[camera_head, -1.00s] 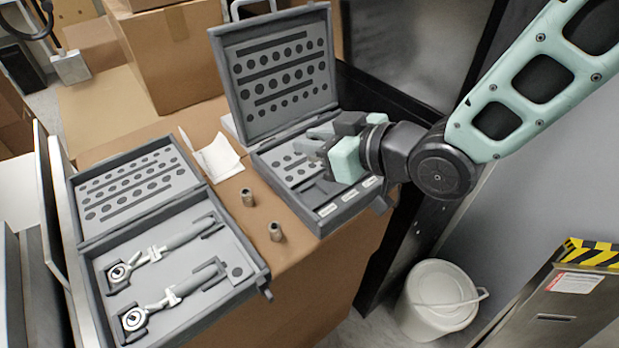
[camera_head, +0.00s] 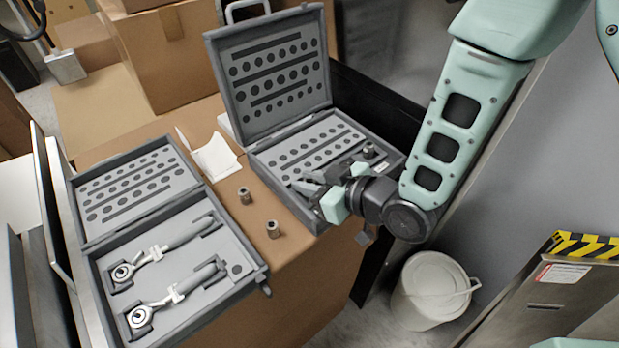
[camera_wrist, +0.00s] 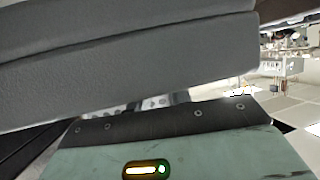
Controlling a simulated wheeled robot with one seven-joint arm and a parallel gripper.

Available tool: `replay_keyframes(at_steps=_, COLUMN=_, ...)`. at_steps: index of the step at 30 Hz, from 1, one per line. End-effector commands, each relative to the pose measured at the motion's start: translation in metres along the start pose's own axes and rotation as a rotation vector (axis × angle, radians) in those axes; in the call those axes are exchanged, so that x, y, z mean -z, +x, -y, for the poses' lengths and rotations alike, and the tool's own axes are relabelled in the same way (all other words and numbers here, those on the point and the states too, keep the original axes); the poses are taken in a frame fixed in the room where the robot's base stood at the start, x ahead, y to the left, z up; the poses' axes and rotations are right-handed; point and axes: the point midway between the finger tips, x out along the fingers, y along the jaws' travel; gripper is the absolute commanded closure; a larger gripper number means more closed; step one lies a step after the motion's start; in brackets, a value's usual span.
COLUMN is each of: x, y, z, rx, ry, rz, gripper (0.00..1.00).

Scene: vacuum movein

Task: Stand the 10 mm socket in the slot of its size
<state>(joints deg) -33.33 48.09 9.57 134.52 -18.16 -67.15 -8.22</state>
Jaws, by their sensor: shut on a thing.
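My gripper (camera_head: 312,184) is low over the front of the right-hand open grey case (camera_head: 268,176), its fingers pointing left. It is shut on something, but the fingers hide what. In the wrist view a large grey surface fills the upper part, above my teal gripper body. One metal socket (camera_head: 369,150) stands at the right end of the right case's tray. Two more sockets, one farther back (camera_head: 245,196) and one nearer (camera_head: 273,230), stand on the cardboard between the cases. Size marks cannot be read. The case's front compartments are partly covered by my gripper.
The left open case (camera_head: 246,291) holds two ratchet-like tools. The right case's lid (camera_head: 276,71) stands upright behind. A white bucket (camera_head: 432,290) is on the floor, beside a metal cabinet (camera_head: 562,305) at right.

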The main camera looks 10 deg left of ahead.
Motion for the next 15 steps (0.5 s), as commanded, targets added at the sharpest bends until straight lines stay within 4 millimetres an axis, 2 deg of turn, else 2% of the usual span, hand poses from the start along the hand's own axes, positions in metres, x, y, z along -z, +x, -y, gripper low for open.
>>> replay_keyframes(at_steps=9, x=-0.0036, y=0.0018, z=0.0, rx=0.0, ry=0.0, rz=-0.001, gripper=1.0)
replay_keyframes(at_steps=10, x=-0.0034, y=0.0017, z=0.0, rx=0.0, ry=0.0, rz=-0.001, gripper=0.77)
replay_keyframes(at_steps=11, x=-0.0025, y=0.0013, z=0.0, rx=0.0, ry=0.0, rz=-0.001, gripper=0.71)
replay_keyframes(at_steps=15, x=-0.0023, y=0.0012, z=0.0, rx=0.0, ry=0.0, rz=0.0, gripper=0.71)
